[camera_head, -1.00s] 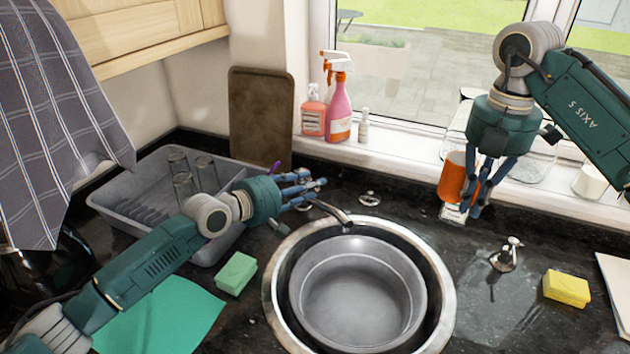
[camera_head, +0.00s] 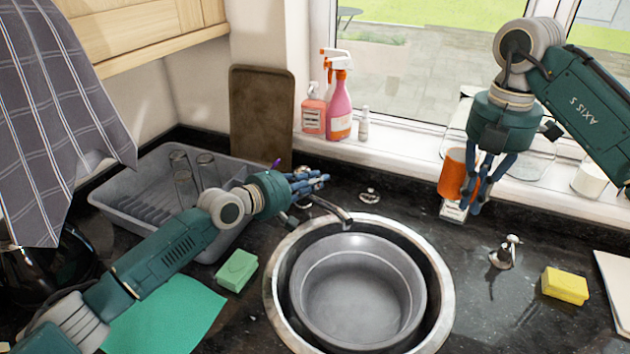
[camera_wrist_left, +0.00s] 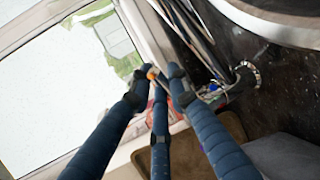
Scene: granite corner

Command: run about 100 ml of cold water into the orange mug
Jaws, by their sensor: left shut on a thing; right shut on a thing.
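The orange mug (camera_head: 454,172) is in the head view at the right, in front of the window sill. My right gripper (camera_head: 468,190) points down and its fingers are shut on the mug, which looks about upright. Its inside is hidden. The tap spout (camera_head: 332,211) reaches over the back left rim of the sink, and no water stream shows. My left gripper (camera_head: 312,184) is shut by the base of the tap. In the left wrist view its fingertips (camera_wrist_left: 158,76) meet near thin metal rods; the tap part they hold is mostly hidden.
A grey basin (camera_head: 357,290) sits in the round sink (camera_head: 447,300), away from the mug. A small white box (camera_head: 454,212) stands below the mug. A chrome fitting (camera_head: 505,252) and yellow sponge (camera_head: 565,286) are at right. A dish rack (camera_head: 130,212) and green sponge (camera_head: 236,271) are at left.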

